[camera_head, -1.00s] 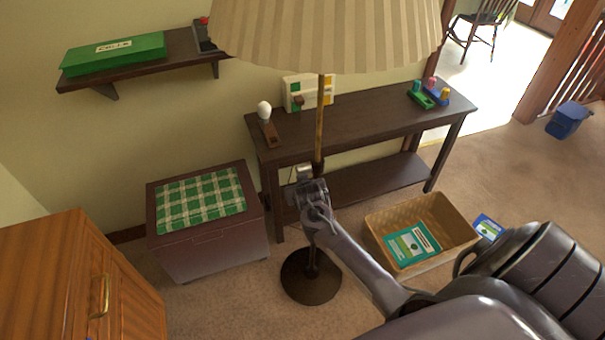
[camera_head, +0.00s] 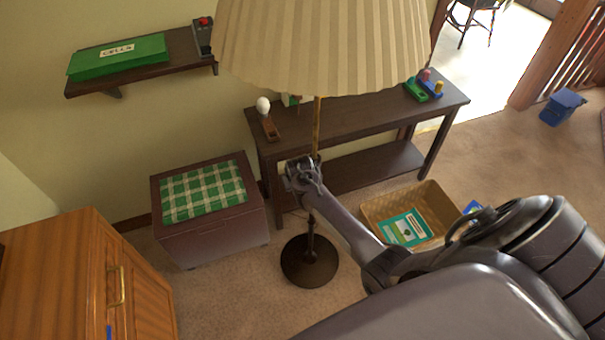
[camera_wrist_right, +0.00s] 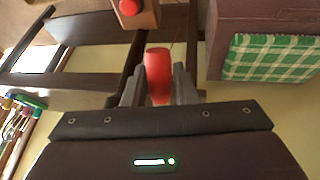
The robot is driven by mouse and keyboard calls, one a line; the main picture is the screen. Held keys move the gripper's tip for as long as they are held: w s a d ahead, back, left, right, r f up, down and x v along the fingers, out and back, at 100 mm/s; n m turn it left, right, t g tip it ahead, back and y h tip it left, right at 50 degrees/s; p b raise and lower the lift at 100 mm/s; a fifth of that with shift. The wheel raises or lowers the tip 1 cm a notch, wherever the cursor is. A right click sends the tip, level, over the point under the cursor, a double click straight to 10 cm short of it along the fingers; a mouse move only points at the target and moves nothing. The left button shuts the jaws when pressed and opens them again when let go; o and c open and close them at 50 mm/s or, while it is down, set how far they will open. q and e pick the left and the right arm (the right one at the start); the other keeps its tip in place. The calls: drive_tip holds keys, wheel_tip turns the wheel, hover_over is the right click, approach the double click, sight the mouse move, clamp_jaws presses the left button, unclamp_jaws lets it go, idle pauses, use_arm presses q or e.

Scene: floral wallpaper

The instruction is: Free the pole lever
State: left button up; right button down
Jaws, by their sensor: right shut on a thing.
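The floor lamp has a pleated beige shade (camera_head: 320,45), a thin brass pole (camera_head: 316,128) and a round dark base (camera_head: 309,262) on the carpet. My right gripper (camera_head: 303,172) is at the pole, below the shade. In the right wrist view, a red lever (camera_wrist_right: 158,72) stands between the two grey fingers of my right gripper (camera_wrist_right: 158,88), which are shut on it. In the head view the gripper hides the lever. My left gripper is not in view.
A dark table (camera_head: 350,118) stands behind the pole, with a bulb (camera_head: 263,105) on it. A chest with a green plaid top (camera_head: 205,190) is left of the lamp, a wooden cabinet (camera_head: 60,280) at lower left. A wicker basket (camera_head: 440,210) is to the right.

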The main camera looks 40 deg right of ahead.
drive_tip(key=shift+r, duration=0.1)
drive_tip(key=c, duration=1.2)
unclamp_jaws()
drive_tip(key=shift+s+r, duration=0.1)
drive_tip(key=shift+s, duration=0.05)
drive_tip(key=v, duration=0.7)
drive_tip(key=shift+s+r, duration=0.15)
drive_tip(key=shift+r, duration=0.2)
drive_tip(key=shift+a, duration=0.1)
drive_tip(key=s+a+f+n, duration=0.1)
drive_tip(key=s+f, duration=0.4)
drive_tip(key=f, duration=0.3)
drive_tip(key=s+a+f+n, duration=0.1)
drive_tip(key=s+f, duration=0.3)
drive_tip(key=f, duration=0.5)
drive_tip(key=s+a+f+n+g+y, duration=0.1)
drive_tip(key=s+a+f, duration=0.2)
drive_tip(key=s+f, duration=0.3)
drive_tip(key=s+a+f+n+g+y, duration=0.1)
drive_tip(key=s+a+f, duration=0.2)
drive_tip(key=s, duration=1.4)
drive_tip(key=s+a+f+n+g+y, duration=0.1)
drive_tip(key=s+a+f, duration=0.2)
drive_tip(key=s+f, duration=0.7)
drive_tip(key=shift+s+f+n, duration=0.3)
drive_tip(key=shift+s+f, duration=0.05)
drive_tip(key=shift+s, duration=0.8)
